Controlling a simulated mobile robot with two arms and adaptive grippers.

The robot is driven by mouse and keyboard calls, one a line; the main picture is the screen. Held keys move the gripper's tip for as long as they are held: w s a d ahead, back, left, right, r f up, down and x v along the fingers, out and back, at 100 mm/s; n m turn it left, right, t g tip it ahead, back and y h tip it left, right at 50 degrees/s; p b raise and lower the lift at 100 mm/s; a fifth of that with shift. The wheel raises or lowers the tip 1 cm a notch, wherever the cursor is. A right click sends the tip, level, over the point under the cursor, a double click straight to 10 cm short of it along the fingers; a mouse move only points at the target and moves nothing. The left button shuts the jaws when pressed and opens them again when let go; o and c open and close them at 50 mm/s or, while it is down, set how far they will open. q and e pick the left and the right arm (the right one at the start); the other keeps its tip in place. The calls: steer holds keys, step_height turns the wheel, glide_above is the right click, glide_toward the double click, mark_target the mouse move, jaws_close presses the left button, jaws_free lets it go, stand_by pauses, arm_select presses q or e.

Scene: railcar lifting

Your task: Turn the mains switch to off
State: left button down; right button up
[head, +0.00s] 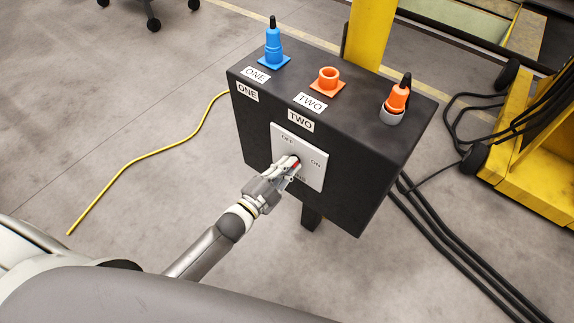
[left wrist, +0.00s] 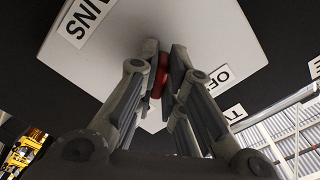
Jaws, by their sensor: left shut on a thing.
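The mains switch is a red handle (head: 297,165) on a white square plate (head: 305,149) on the front of a black box. The plate has an OFF label (head: 287,140) at its upper part and an ON label (head: 315,163) at the right. A further label at the bottom is partly covered by my gripper. My left gripper (head: 293,164) is at the plate, shut on the red handle. In the left wrist view the red handle (left wrist: 160,75) sits between the two fingers. The fingers hide much of the handle, so I cannot tell exactly where it points.
On the black box (head: 350,115) stand a blue plug (head: 273,45), an orange socket (head: 328,78) and an orange plug (head: 397,97). A yellow post (head: 369,35) rises behind. Black cables and a yellow cable (head: 150,155) lie on the floor.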

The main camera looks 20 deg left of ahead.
arm_select(q)
steer(key=n+p, duration=0.1)
steer(key=n, duration=0.9)
steer(key=shift+d+f+n+p, duration=0.1)
steer(key=shift+f+n+p, duration=0.05)
steer(key=shift+n+p, duration=0.2)
steer(key=shift+n, duration=0.25)
steer(key=c, duration=1.5)
jaws_free()
steer(key=shift+c, duration=0.2)
steer(key=v, duration=1.2)
